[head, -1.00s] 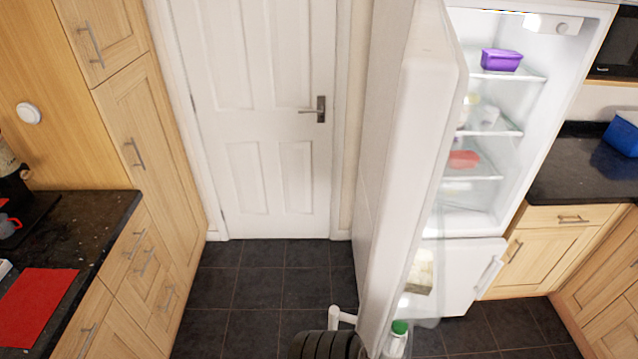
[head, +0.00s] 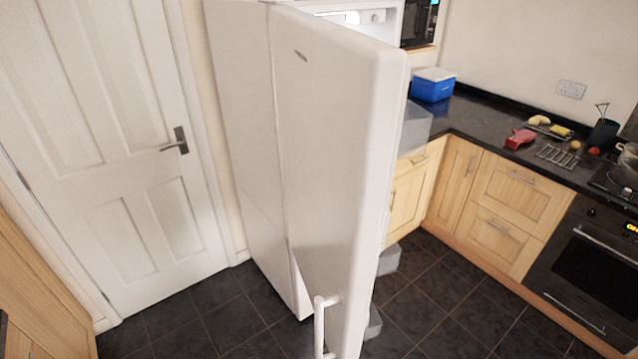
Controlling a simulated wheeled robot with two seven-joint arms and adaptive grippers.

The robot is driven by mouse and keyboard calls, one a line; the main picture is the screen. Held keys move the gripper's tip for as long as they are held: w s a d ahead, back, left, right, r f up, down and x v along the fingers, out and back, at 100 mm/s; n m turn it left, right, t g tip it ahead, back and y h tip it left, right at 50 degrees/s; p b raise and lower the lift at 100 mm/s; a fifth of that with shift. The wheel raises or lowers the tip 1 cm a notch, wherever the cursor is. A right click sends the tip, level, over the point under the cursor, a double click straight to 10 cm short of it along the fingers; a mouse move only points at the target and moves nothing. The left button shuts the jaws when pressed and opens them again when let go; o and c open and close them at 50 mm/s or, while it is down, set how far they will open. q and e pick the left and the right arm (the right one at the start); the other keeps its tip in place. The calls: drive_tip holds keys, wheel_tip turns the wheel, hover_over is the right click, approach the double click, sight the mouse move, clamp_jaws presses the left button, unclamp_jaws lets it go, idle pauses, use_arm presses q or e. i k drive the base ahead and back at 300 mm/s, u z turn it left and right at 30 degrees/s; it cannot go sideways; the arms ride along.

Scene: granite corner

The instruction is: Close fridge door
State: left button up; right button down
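The white fridge (head: 235,140) stands beside the panelled room door. Its tall door (head: 335,170) is open and swung out toward me, with its outer face and free edge showing. A white handle (head: 320,325) is low on the outer face, near the free edge. Grey see-through door bins (head: 388,261) stick out past the edge on the inner side. Only a small lit strip of the interior (head: 376,16) shows at the top; the rest is hidden behind the door. Neither of my grippers is in view.
A closed white room door (head: 110,150) is at left. Dark tiled floor (head: 440,300) is clear right of the fridge door. A black counter (head: 485,120) with a blue box (head: 432,86) runs right to an oven (head: 590,265). Wooden cabinets (head: 35,270) edge the lower left.

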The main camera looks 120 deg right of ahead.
sight(342, 90)
drive_tip(key=z, duration=3.65)
drive_tip(key=i, duration=0.5)
drive_tip(key=z, duration=0.3)
drive_tip(key=k, duration=0.75)
drive_tip(key=u, duration=0.15)
